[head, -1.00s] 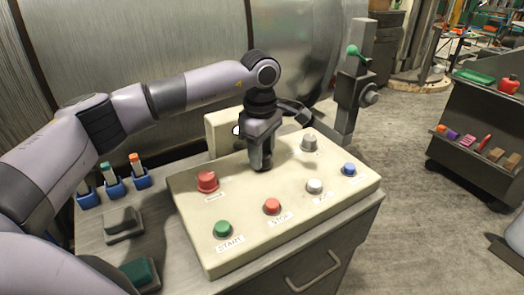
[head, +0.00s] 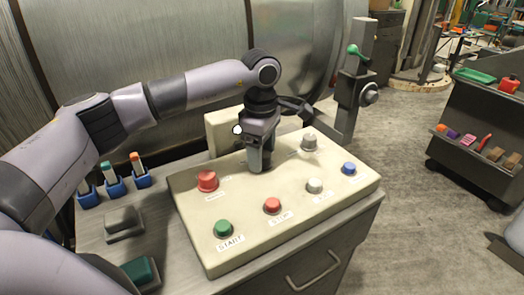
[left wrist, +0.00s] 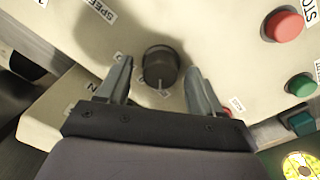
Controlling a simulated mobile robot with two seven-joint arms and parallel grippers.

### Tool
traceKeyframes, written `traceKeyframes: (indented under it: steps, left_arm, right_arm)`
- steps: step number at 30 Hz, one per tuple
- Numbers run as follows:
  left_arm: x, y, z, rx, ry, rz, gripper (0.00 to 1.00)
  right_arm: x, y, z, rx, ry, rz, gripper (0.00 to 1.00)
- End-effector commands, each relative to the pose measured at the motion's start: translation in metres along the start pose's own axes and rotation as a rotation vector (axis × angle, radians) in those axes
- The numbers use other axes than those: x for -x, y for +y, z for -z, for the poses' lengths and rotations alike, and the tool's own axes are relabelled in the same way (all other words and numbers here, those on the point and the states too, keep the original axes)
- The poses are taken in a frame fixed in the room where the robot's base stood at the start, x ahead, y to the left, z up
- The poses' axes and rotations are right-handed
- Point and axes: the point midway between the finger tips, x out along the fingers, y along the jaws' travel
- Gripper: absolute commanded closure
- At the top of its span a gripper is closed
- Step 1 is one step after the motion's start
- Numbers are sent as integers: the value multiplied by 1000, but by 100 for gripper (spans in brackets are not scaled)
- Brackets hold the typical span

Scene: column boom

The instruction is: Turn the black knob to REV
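The black knob (left wrist: 160,66) shows in the left wrist view on the cream control panel (left wrist: 215,30). A pale pointer line on it points toward the bottom of that picture. My left gripper (left wrist: 159,68) is open, one finger on each side of the knob, with a gap on both sides. I cannot tell how far down the fingertips reach beside it. In the head view my left gripper (head: 259,166) points down at the middle of the panel and hides the knob. No REV label is readable. My right gripper is not in view.
Around the gripper on the panel are a large red button (head: 207,181), green START button (head: 222,229), red STOP button (head: 272,206), white button (head: 314,186), blue button (head: 349,169) and grey knob (head: 309,142).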

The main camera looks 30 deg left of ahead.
Motion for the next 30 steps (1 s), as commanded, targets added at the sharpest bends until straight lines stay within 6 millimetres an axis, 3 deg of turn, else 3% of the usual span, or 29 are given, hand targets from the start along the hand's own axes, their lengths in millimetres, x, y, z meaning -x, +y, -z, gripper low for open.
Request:
traceKeyframes:
  steps: [8, 21, 30]
  left_arm:
    - [1, 0, 0, -2, 0, 1, 35]
    - [62, 0, 0, -1, -1, -2, 35]
    - [72, 0, 0, -1, 0, 0, 35]
  right_arm:
    - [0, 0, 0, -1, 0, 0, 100]
    - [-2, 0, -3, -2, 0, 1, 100]
    - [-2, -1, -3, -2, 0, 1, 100]
